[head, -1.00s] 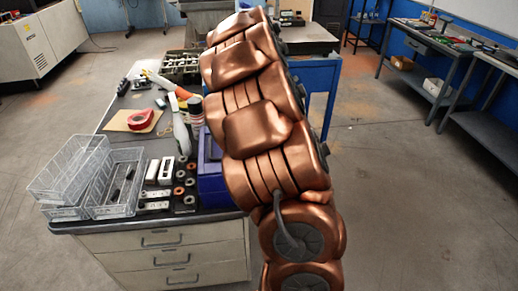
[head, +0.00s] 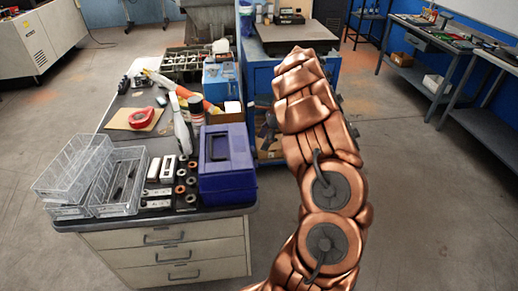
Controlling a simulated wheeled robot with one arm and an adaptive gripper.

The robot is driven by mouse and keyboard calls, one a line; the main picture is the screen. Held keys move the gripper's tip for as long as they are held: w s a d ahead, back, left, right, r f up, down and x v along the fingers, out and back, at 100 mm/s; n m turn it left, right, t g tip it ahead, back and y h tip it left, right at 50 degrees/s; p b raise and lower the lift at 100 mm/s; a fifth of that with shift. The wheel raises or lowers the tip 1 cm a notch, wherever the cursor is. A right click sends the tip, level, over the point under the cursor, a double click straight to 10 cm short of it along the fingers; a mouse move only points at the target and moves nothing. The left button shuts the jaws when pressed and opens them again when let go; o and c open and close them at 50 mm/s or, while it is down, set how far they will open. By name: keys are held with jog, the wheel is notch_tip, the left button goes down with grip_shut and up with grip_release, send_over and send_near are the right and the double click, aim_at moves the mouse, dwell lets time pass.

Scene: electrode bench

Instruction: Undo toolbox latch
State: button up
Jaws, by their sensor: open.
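The toolbox (head: 228,180) is a blue-purple box with a dark handle (head: 217,146) on its lid. It stands at the right front corner of the bench, and its lid looks closed. I cannot make out its latch at this size. My copper-coloured arm rises to the right of the toolbox, apart from it in the picture. My gripper cannot be made out; the arm's far end hides it or it is out of sight.
Clear plastic trays (head: 75,166) stand at the bench's left front. Small white blocks and rings lie left of the toolbox. A spray bottle (head: 181,128) and a red tape roll (head: 141,117) stand behind. A blue cabinet (head: 262,78) is beyond; open floor lies right.

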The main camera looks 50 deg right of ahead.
aim_at(256, 154)
jog(key=shift+p+x, duration=0.85)
jog(key=shift+x, duration=1.9)
grip_shut()
